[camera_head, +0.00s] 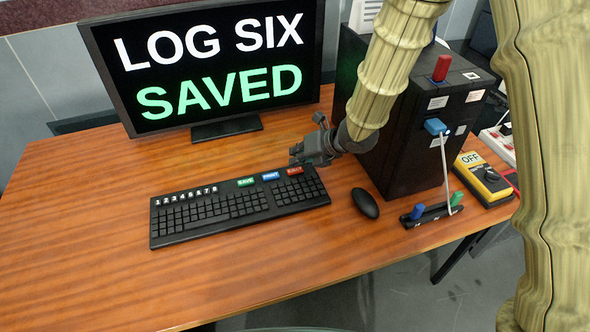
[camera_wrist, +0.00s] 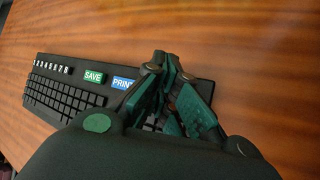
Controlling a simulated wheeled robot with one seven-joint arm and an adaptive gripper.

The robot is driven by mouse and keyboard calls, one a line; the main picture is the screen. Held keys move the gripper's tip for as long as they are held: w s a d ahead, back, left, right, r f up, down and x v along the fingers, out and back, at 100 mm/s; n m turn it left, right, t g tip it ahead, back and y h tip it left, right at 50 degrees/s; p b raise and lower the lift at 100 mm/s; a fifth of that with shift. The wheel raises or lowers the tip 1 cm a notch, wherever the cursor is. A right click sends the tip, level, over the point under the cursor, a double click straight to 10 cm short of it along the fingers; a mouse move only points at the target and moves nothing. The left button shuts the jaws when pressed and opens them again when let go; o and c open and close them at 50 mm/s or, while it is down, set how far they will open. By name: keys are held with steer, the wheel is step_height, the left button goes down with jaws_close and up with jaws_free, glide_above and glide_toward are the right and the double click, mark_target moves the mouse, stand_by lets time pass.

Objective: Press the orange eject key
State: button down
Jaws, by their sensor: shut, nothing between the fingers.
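The black keyboard (camera_head: 215,222) lies on the wooden desk. The eject key (camera_head: 294,171), orange-red with white lettering, sits at the right end of its coloured key row, beside the blue PRINT key (camera_head: 271,176) and the green SAVE key (camera_head: 246,182). My gripper (camera_head: 294,158) is shut and empty, with its tips at the eject key's far edge in the head view; I cannot tell whether they touch it. In the wrist view my gripper (camera_wrist: 168,66) covers the keyboard's right end.
The monitor (camera_head: 205,65) reads "LOG SIX SAVED". A black computer case (camera_head: 415,125) stands right of my gripper. A mouse (camera_head: 365,203), a small rack (camera_head: 432,215) and a yellow meter (camera_head: 482,180) lie nearby. The desk left of the keyboard is clear.

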mark_target(297, 168)
steer(key=shift+f, duration=0.1)
steer(key=shift+f+b, duration=0.35)
steer(key=shift+b, duration=0.1)
steer(key=shift+f+b, duration=0.35)
stand_by(0.7)
steer(key=shift+r, duration=0.2)
steer(key=shift+r+p, duration=0.5)
steer(key=shift+r, duration=0.1)
steer(key=shift+r+p, duration=1.65)
steer(key=shift+r, duration=0.85)
steer(key=shift+r, duration=0.1)
